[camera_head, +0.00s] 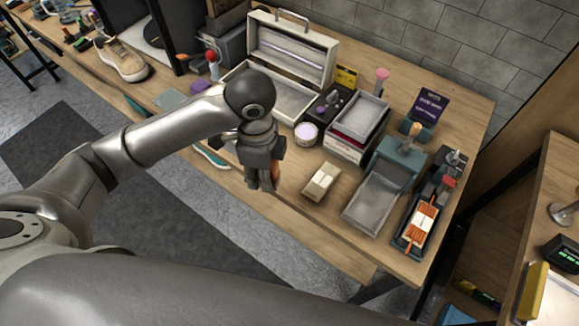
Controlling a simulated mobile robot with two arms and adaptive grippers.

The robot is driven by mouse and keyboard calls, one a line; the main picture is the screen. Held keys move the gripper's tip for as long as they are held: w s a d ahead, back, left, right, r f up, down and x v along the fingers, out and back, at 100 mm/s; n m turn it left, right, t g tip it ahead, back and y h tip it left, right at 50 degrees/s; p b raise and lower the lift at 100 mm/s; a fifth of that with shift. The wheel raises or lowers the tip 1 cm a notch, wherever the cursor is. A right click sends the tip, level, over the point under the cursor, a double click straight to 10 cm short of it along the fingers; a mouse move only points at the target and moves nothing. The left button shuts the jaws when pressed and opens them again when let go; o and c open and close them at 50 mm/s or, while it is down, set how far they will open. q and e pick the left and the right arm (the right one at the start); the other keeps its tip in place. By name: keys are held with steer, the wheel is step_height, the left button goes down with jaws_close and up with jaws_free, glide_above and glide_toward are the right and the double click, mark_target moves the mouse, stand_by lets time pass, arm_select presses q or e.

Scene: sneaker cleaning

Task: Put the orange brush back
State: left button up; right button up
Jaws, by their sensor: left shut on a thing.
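My left gripper (262,187) points down over the front edge of the wooden table and is shut. An orange-brown piece, likely the orange brush (277,172), shows at its right side; the gripper hides most of it. My right gripper is not in view.
A grey tray (375,203), a small cream block (321,181), a stacked box (345,147) and a lilac-topped jar (306,132) stand right of the gripper. An open case (291,52) is behind. Sneakers (122,60) stand far left. Bare wood (300,216) lies along the front.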

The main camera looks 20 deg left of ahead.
arm_select(q)
steer(key=w+f+p, duration=0.1)
steer(key=w+f, duration=0.2)
steer(key=w, duration=0.5)
steer(key=p, duration=0.1)
glide_above(283, 164)
steer(key=s, duration=0.1)
step_height(283, 164, down, 5)
steer(key=shift+w+f, duration=0.45)
steer(key=shift+f, duration=0.15)
step_height(283, 164, down, 3)
steer(key=shift+w+f+p, duration=0.1)
steer(key=shift+p, duration=0.25)
steer(key=shift+f, duration=0.1)
